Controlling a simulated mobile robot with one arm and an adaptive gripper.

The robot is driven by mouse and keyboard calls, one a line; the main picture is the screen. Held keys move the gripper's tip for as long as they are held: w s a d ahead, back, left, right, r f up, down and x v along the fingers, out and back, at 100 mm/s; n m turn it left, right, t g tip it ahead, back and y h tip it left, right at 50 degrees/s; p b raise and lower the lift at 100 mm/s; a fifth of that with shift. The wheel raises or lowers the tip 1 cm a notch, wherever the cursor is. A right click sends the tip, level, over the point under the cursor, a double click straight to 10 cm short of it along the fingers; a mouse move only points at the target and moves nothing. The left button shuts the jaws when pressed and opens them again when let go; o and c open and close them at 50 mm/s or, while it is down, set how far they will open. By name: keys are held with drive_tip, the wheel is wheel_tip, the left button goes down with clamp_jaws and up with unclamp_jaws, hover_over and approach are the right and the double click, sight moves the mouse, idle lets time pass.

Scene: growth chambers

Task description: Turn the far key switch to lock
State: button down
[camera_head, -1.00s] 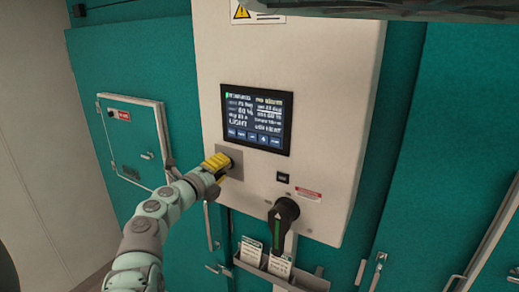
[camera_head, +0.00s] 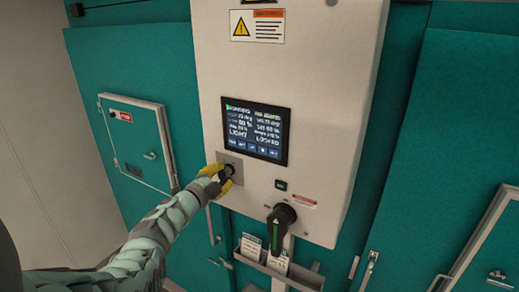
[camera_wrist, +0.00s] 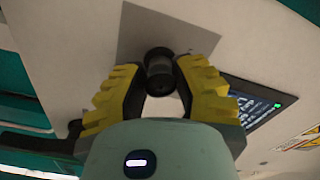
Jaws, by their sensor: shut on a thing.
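The key switch (camera_wrist: 159,66) is a short black cylinder on a grey square plate (camera_wrist: 140,38) in the wrist view. In the head view the plate (camera_head: 224,157) sits on the white control panel, below and left of the screen. My gripper (camera_head: 225,172) has yellow-padded fingers and is at the switch, partly hiding it. In the wrist view my gripper (camera_wrist: 162,78) has one finger on each side of the cylinder, shut on it. The key's exact angle is hidden. The screen (camera_head: 254,132) shows small text; its lower-right word looks like "LOCKED".
A black rotary handle (camera_head: 281,225) with a green strip stands out below right on the panel (camera_head: 330,110). A tray with cards (camera_head: 250,250) hangs below. A small teal hatch (camera_head: 138,140) is at left. Teal doors with latches flank the panel.

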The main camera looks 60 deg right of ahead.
drive_tip(key=shift+n, duration=0.5)
drive_tip(key=c, duration=0.7)
unclamp_jaws()
drive_tip(key=s+a, duration=0.1)
drive_tip(key=a, duration=1.1)
